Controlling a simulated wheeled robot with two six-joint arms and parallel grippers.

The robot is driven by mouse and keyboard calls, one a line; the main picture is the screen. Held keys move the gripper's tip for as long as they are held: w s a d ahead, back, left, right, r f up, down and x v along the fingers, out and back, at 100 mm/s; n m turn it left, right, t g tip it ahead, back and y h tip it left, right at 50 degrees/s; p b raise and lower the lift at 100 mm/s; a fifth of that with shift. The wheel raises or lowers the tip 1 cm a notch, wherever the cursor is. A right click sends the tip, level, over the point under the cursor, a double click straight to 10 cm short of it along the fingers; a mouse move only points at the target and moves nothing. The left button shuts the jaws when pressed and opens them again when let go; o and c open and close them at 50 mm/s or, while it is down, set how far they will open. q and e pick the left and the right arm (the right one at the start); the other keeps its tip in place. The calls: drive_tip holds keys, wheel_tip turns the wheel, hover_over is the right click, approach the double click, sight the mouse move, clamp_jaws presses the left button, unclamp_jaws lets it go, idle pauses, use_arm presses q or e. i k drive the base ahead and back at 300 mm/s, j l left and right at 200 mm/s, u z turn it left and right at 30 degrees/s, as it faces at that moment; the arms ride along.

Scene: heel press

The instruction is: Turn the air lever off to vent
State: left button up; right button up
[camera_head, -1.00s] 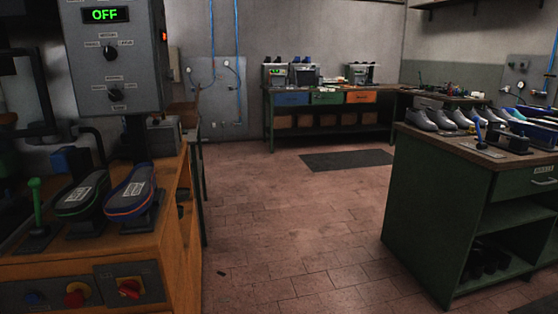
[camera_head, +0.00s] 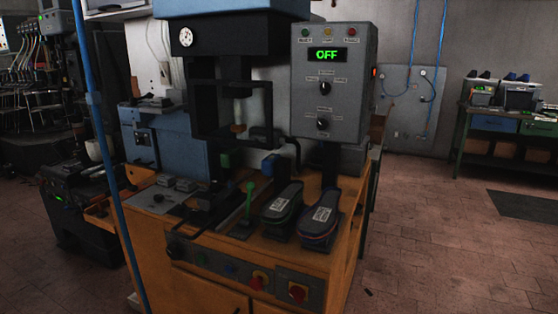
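The heel press (camera_head: 232,110) stands in the middle of the view, with a round gauge (camera_head: 186,37) on its dark head. A lever with a green knob (camera_head: 250,188) stands upright on the orange bench in front of it. A blue vertical air pipe (camera_head: 108,170) runs at the left, with a small blue fitting (camera_head: 93,97) on it. I cannot tell which part is the air lever. The grey control box (camera_head: 335,80) shows a green OFF and has two black knobs. Neither of my grippers is in view.
Two shoe-shaped pieces (camera_head: 318,220) sit on the orange bench (camera_head: 205,285). Its front panel has a red knob (camera_head: 298,292) at the right and other controls. A dark machine (camera_head: 85,220) stands at the left. Tiled floor (camera_head: 440,240) is free at the right.

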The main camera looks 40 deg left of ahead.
sight(119, 167)
drive_tip(key=u, duration=2.2)
drive_tip(key=i+j+z, duration=0.1)
drive_tip(key=i+j, duration=2.15)
drive_tip(key=j, duration=0.15)
